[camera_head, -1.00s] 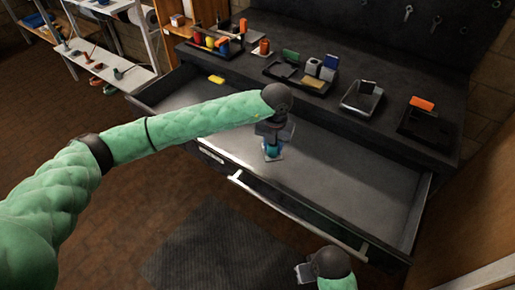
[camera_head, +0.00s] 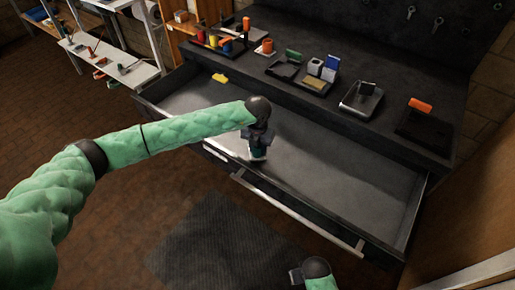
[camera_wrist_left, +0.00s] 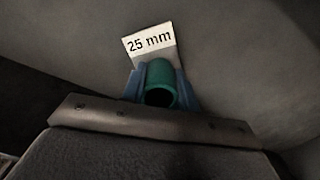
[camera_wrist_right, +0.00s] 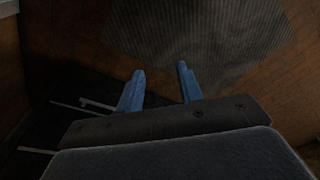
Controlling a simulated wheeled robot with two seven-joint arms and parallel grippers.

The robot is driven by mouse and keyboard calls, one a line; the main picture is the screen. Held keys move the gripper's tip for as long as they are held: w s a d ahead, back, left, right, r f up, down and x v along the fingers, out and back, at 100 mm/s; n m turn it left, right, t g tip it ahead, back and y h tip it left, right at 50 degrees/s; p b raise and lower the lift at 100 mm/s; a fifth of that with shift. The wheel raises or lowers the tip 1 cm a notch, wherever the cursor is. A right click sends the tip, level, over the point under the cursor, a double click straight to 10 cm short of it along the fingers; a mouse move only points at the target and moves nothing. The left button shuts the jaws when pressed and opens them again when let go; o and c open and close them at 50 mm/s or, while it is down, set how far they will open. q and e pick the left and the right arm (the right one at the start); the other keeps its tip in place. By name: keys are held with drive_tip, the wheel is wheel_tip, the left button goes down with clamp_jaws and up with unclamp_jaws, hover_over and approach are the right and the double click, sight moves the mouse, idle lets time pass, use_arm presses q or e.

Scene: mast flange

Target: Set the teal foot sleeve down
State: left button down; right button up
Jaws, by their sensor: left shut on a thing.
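The teal foot sleeve (camera_wrist_left: 161,84) is a short hollow tube between the blue fingers of my left gripper (camera_wrist_left: 162,92), which is shut on it. In the head view the sleeve (camera_head: 257,151) shows only partly below my left gripper (camera_head: 258,146), over the front part of the open drawer. A white label reading "25 mm" (camera_wrist_left: 150,40) lies just beyond the sleeve in the left wrist view. I cannot tell whether the sleeve touches the drawer floor. My right gripper (camera_wrist_right: 160,88) is open and empty, with the floor mat below it.
The open grey drawer (camera_head: 340,185) is mostly clear, with a yellow item (camera_head: 219,78) at its far left. The bench top behind holds several trays and small parts, including an orange piece (camera_head: 420,104). A dark ribbed mat (camera_head: 215,245) lies on the brick floor.

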use_arm(q)
drive_tip(key=shift+f, duration=0.65)
use_arm(e)
drive_tip(key=shift+s+d+f, duration=0.1)
drive_tip(key=shift+f, duration=0.55)
drive_tip(key=shift+s+d+f, duration=0.1)
drive_tip(key=shift+f, duration=0.5)
use_arm(q)
drive_tip(key=shift+f, duration=0.15)
use_arm(e)
drive_tip(key=shift+a+r, duration=0.1)
drive_tip(key=shift+r, duration=0.2)
use_arm(q)
drive_tip(key=c, duration=1.1)
unclamp_jaws()
use_arm(e)
drive_tip(key=shift+r, duration=0.25)
use_arm(q)
drive_tip(key=shift+o, duration=0.2)
